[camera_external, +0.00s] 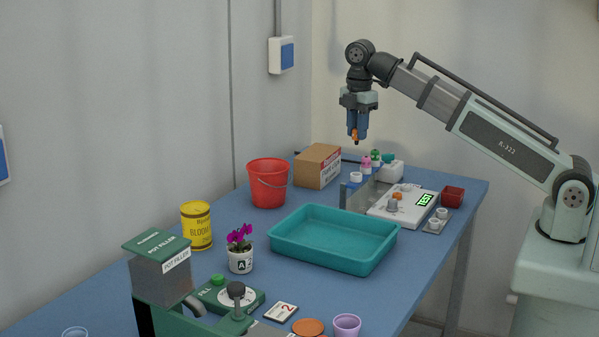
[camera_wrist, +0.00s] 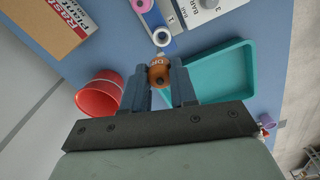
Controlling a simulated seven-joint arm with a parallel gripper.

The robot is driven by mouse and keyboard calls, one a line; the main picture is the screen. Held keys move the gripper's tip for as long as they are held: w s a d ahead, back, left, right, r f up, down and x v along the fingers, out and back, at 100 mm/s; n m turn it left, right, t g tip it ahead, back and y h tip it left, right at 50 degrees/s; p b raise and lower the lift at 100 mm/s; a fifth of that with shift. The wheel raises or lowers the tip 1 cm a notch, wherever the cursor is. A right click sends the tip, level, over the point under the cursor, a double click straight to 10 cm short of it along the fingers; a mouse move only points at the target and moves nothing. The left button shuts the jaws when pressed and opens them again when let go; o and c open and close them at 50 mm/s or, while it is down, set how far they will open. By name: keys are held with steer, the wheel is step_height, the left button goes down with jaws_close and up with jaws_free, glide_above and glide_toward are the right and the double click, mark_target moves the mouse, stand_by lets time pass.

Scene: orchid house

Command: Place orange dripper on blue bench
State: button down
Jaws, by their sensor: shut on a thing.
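My gripper (camera_external: 356,136) is raised above the far part of the blue bench (camera_external: 315,199), well clear of its top. It points straight down and is shut on the orange dripper (camera_external: 355,139), whose tip sticks out below the fingers. In the wrist view, the dripper (camera_wrist: 158,74) sits between the two dark fingertips of my gripper (camera_wrist: 158,82).
A teal tray (camera_external: 290,222) takes up the bench middle. Behind it stand a red bucket (camera_external: 251,190), a cardboard box (camera_external: 309,170), a rack with small coloured droppers (camera_external: 352,190) and a white scale (camera_external: 380,209). A potted orchid (camera_external: 240,262) and pot filler (camera_external: 160,280) stand nearer. Bare bench shows left of the tray.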

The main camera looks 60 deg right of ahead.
steer(key=m, duration=0.5)
steer(key=shift+w+m, duration=0.35)
steer(key=shift+m, duration=0.05)
steer(key=w+d+f+m, duration=0.2)
steer(key=d+m, duration=0.3)
steer(key=m, duration=0.7)
steer(key=shift+w+d+f, duration=0.15)
steer(key=shift+w+d, duration=0.1)
steer(key=shift+w, duration=0.5)
